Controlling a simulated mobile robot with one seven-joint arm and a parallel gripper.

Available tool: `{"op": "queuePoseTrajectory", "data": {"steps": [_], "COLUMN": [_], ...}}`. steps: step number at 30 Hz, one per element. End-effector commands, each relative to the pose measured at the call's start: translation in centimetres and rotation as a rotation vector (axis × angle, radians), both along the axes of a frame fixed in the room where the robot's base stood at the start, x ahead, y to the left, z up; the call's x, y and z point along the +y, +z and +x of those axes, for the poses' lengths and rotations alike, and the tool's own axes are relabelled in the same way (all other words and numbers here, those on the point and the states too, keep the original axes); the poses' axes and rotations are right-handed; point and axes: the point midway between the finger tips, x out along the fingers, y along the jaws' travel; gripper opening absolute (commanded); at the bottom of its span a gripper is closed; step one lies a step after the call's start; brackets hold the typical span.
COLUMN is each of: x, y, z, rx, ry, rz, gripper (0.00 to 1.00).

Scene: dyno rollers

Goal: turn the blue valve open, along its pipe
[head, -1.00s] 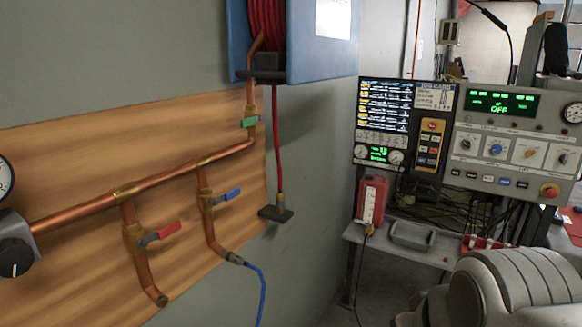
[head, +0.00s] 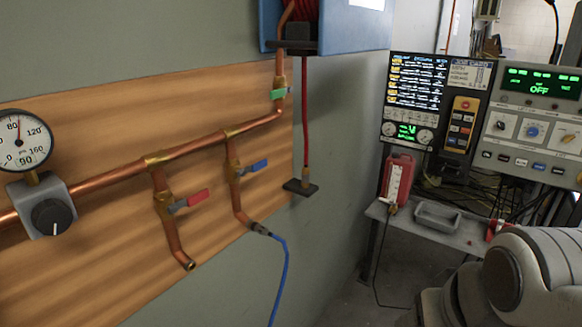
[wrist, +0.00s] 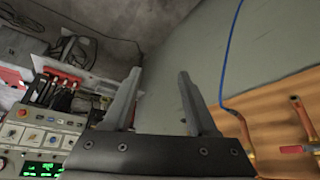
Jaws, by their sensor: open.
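The blue valve handle (head: 253,168) sits on a copper branch pipe (head: 235,195) on the wooden board. The handle points out to the right, across the vertical pipe. A blue hose (head: 284,270) runs from the pipe's lower end. My gripper (wrist: 157,85) shows in the wrist view, its two fingers apart with nothing between them. It is well away from the valve, with the board at the right edge of that view. The gripper is not seen in the head view; only part of my arm shows at the lower right.
A red-handled valve (head: 190,201) is on the branch to the left, and a green-handled valve (head: 278,95) is above right. A gauge (head: 20,142) and black knob (head: 52,216) are at the left. A shelf (head: 455,235) and control panels (head: 538,115) stand at the right.

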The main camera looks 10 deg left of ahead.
Motion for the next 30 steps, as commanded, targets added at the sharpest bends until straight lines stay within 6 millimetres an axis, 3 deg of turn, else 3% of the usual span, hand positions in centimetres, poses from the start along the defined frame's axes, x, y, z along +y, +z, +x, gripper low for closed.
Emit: {"op": "queuePoseTrajectory", "data": {"steps": [10,16,20,30], "x": [0.0,0.5,1.8,7.5], "y": [0.0,1.1,3.4,10.4], "z": [0.0,0.9,3.1,11.4], "rx": [0.000,0.001,0.002,-0.028], "ry": [0.000,0.030,0.108,0.413], "rz": [0.000,0.002,0.005,0.033], "gripper": [0.56,0.20,0.00,0.00]}}
